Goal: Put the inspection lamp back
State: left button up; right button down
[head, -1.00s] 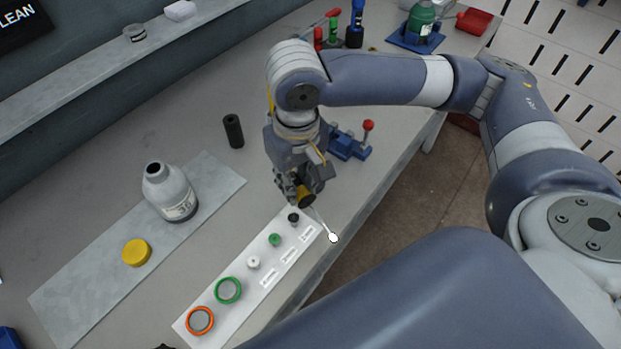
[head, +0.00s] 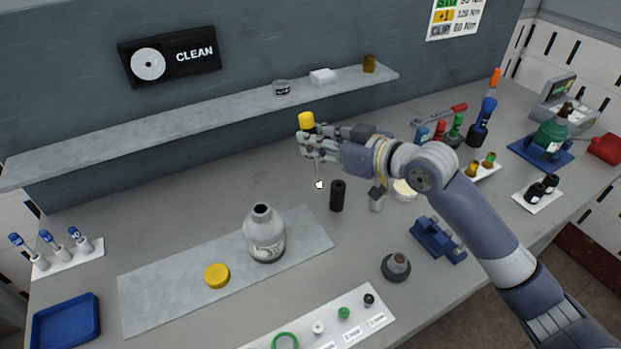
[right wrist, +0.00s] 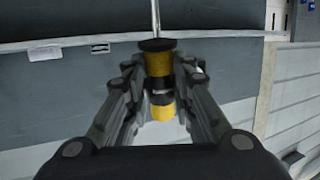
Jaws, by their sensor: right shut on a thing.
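The inspection lamp has a yellow body (head: 306,119) with black bands and a thin rod that hangs down to a small white tip (head: 319,185). My right gripper (head: 308,143) is shut around its body and holds it above the bench, in front of the wall shelf. In the right wrist view the yellow and black body (right wrist: 160,75) sits between both fingers (right wrist: 160,95). My left gripper is in neither current view.
A black cylinder (head: 337,196) stands on the bench below right of the lamp. A grey bottle (head: 264,236) and yellow cap (head: 217,275) are on a grey mat (head: 150,300). The shelf (head: 190,114) holds small items. A blue fixture (head: 438,240) is at right.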

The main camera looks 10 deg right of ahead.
jog(key=w+d+m+t, duration=0.2)
jog(key=w+d+t, duration=0.2)
jog(key=d, duration=0.3)
jog(key=shift+h, duration=0.4)
jog(key=f+b, duration=0.2)
jog(key=f, duration=0.1)
jog(key=f+b, duration=0.3)
jog(key=shift+w+d, duration=0.1)
jog(key=shift+d, duration=0.1)
jog(key=shift+f+b, duration=0.4)
notch_tip(320, 180, down, 8)
jog(key=b, duration=0.7)
jog(key=shift+f, duration=0.15)
dwell(2.3)
jog(key=c, duration=1.3)
grip_release()
notch_tip(320, 180, up, 6)
jog(key=p, duration=0.5)
